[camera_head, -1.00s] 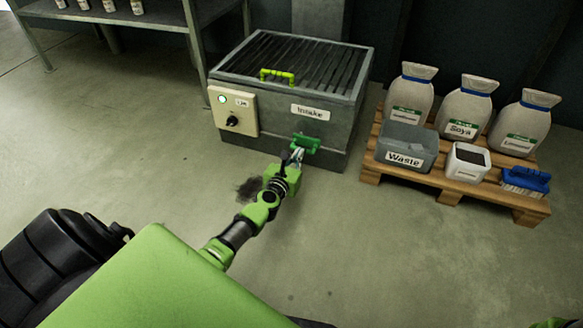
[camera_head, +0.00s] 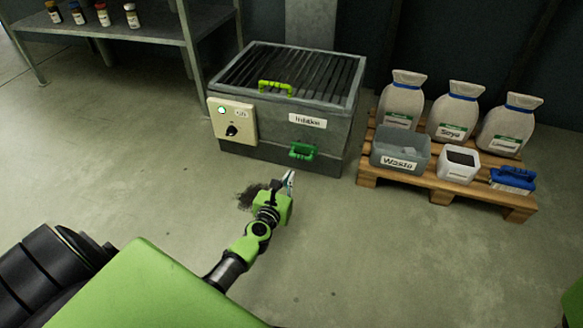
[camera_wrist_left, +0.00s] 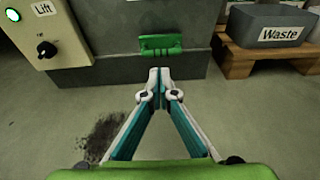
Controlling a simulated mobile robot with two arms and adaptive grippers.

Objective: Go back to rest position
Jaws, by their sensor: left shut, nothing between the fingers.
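My left gripper (camera_head: 289,178) is shut and empty, in front of the grey metal intake box (camera_head: 328,146) and a little below its green handle (camera_head: 302,151). In the left wrist view the fingertips (camera_wrist_left: 159,73) meet, and the green handle (camera_wrist_left: 168,47) shows just beyond them, apart from the fingers. My left arm reaches forward from the lower left in the head view. My right gripper is not in view.
A control panel (camera_head: 233,119) with a lit green button and black knob is on the box's left. A pallet (camera_head: 440,184) at right bears sacks, a waste bin (camera_head: 400,149), a white tub (camera_head: 459,164) and a blue brush (camera_head: 513,179). A shelf (camera_head: 160,26) stands upper left. Dark debris (camera_head: 249,196) lies on the floor.

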